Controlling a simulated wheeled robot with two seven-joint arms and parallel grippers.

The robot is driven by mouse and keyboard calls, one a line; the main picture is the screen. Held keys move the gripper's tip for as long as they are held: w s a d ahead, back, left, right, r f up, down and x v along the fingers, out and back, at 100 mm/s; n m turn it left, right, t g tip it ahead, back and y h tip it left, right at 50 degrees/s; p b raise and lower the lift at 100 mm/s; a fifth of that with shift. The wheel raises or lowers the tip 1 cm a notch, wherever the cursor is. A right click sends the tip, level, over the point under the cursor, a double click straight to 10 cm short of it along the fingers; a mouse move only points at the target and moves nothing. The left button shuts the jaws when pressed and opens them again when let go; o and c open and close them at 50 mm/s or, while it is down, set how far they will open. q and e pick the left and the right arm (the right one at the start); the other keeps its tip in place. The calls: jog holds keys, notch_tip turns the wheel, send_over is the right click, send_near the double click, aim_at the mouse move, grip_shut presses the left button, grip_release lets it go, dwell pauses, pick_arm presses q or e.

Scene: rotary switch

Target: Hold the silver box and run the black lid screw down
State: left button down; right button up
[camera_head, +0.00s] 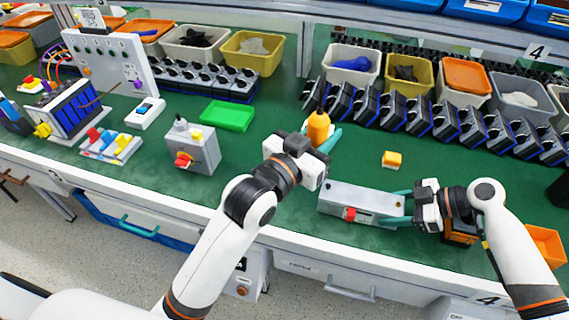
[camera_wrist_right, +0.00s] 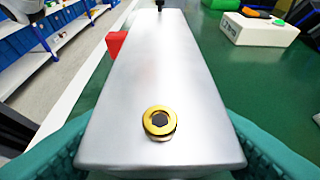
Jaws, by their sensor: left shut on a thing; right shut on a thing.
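The silver box (camera_head: 360,199) lies on the green bench top, with a red part (camera_head: 349,214) on its front side. My right gripper (camera_head: 398,207) is shut on the box's right end; its teal fingers flank the box (camera_wrist_right: 155,75) in the right wrist view. On the lid's near end there is a gold ring with a black centre (camera_wrist_right: 159,123). A small dark screw-like part (camera_wrist_right: 160,4) shows at the lid's far end. My left gripper (camera_head: 320,135) is shut on an orange-handled tool (camera_head: 318,126) behind the box's left end. The tool's lower part is hidden.
A grey box with a red switch (camera_head: 191,148) and a green tray (camera_head: 228,116) stand to the left. A row of black-and-blue parts (camera_head: 430,118) lines the back right. The bench's front edge is close.

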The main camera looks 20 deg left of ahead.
pick_arm(q)
jog(key=w+d+r+m+g+h, duration=0.1)
jog(key=w+d+r+h, duration=0.1)
jog(key=d+r, duration=0.2)
jog(key=shift+w+a+f, duration=0.1)
jog(key=shift+w+f, duration=0.05)
jog(key=shift+f, duration=0.9)
jog(key=shift+w+a+f, duration=0.1)
jog(key=shift+f, duration=0.95)
jog(key=c, duration=1.7)
grip_release()
grip_shut()
pick_arm(e)
jog(key=o, duration=0.7)
jog(key=c, duration=0.7)
